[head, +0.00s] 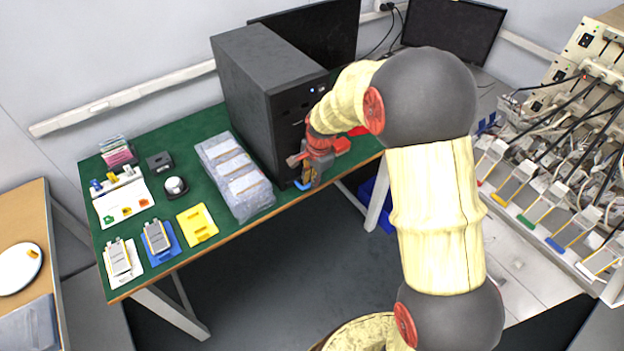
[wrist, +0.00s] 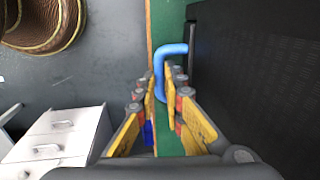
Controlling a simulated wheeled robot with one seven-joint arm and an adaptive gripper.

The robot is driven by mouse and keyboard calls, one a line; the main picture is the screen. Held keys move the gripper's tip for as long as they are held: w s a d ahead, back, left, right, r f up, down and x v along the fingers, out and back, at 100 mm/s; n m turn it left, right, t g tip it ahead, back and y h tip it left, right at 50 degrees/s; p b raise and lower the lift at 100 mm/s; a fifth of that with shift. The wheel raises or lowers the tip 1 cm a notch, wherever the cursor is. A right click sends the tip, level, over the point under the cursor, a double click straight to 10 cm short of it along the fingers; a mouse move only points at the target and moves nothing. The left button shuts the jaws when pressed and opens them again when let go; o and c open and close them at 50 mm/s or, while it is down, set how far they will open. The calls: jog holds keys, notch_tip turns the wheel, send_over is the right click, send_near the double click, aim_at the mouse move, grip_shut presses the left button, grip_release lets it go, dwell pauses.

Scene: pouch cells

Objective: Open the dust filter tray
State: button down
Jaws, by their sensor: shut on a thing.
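The dust filter tray shows mainly as a blue loop handle (wrist: 172,47) at the base of the black computer tower (head: 262,85). In the head view a bit of the blue handle (head: 303,185) shows beside my gripper (head: 312,172). In the wrist view my gripper (wrist: 160,78) has its yellow fingers on both sides of the handle's outer bar, shut on it. The handle meets a dark edge at the tower (wrist: 255,75). The tray body is hidden, and I cannot tell how far it stands out.
The tower stands on the green table (head: 185,262), whose front edge runs close by my gripper. A clear plastic box (head: 235,178) of cells lies to the left of the tower. Monitors (head: 455,28) stand behind. White drawers (wrist: 55,135) show below the table's level in the wrist view.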

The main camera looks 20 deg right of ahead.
jog(key=s+d+p, duration=0.2)
jog(key=s, duration=0.5)
jog(key=s+d+p, duration=0.2)
jog(key=s+d, duration=0.1)
jog(key=s, duration=0.5)
jog(key=shift+s, duration=0.15)
jog(key=c, duration=1.9)
grip_release()
notch_tip(320, 180, up, 12)
jog(key=s, duration=0.2)
jog(key=shift+d, duration=0.3)
jog(key=shift+f, duration=0.1)
